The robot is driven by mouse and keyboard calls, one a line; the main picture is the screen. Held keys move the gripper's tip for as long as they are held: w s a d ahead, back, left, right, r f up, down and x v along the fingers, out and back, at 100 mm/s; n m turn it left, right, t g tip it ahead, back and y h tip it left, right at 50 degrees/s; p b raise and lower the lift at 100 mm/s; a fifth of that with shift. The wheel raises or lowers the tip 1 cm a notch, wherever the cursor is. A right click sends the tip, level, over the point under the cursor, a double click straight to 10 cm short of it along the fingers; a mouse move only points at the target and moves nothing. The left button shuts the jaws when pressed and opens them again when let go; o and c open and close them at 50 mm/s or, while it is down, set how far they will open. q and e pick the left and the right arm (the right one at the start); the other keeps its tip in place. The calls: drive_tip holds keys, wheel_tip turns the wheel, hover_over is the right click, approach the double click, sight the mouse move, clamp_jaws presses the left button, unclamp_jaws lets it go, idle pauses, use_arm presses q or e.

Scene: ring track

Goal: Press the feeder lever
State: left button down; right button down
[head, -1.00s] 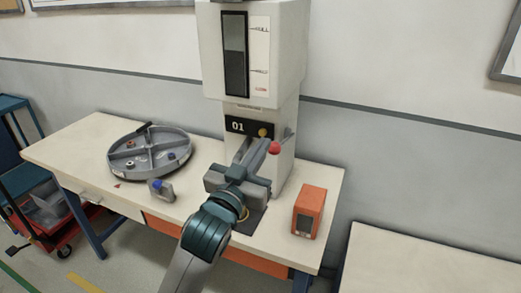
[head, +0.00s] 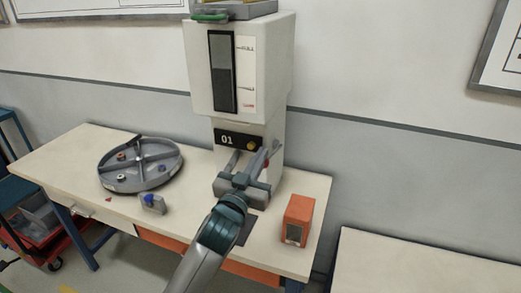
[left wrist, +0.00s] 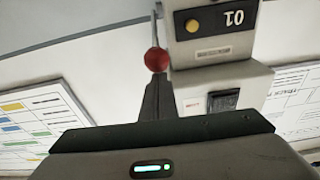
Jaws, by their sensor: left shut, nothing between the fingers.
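The feeder (head: 238,75) is a tall pale machine with a dark "01" plate, standing on the bench. Its lever ends in a red ball knob (head: 267,163) on the machine's right side; in the head view my fingers partly cover it. My right gripper is out of view.
A round grey divided tray (head: 140,187) with small parts lies on the bench (head: 85,150) at left. A small grey block with a blue top (head: 152,203) stands before it. An orange box (head: 298,219) stands right of the feeder. Another table is at lower right.

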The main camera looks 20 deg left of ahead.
use_arm(q)
drive_tip(key=shift+f, duration=0.25)
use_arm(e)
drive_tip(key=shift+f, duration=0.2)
